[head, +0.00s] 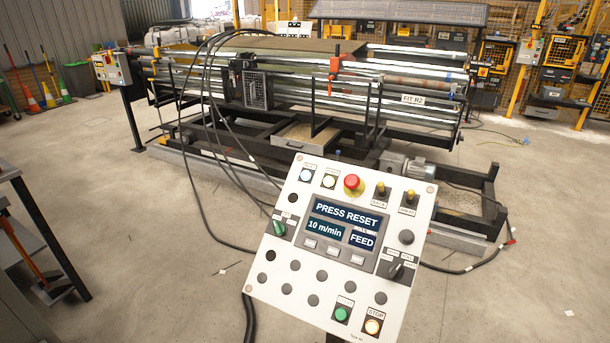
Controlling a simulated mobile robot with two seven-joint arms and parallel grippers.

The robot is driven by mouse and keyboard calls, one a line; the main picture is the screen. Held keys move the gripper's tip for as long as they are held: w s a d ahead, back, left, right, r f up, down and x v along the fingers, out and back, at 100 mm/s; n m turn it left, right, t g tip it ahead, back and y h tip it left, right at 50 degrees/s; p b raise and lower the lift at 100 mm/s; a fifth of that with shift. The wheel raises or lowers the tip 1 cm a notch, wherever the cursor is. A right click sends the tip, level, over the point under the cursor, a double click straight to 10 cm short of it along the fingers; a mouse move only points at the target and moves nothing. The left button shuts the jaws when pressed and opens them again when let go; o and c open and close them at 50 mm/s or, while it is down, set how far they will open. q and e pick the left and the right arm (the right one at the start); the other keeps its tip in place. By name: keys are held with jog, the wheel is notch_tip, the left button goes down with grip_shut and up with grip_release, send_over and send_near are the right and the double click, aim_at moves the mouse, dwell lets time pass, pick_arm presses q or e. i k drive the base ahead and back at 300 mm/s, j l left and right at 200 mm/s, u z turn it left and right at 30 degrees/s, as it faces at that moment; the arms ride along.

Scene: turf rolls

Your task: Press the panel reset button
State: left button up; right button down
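A white control panel (345,250) stands tilted in the foreground, right of centre. Its screen (342,232) reads "PRESS RESET", "10 m/min" and "FEED". At the panel's top left are a pale blue-white lit button (307,174) and a pale yellowish button (329,180); their small labels are too blurred to read, so I cannot tell which is reset. A red mushroom button (353,183) is right of them. Neither of my grippers is in view.
A long roller machine (310,90) stands behind the panel, with black cables (200,190) hanging down to the floor. A dark metal bench frame (50,220) is at the left edge.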

aim_at(306, 174)
jog(key=i+j, duration=0.25)
jog(key=j, duration=0.15)
jog(key=i+j, duration=0.25)
jog(key=j, duration=0.15)
jog(key=i+j, duration=0.25)
jog(key=j+z, duration=0.15)
jog(key=z, duration=1.3)
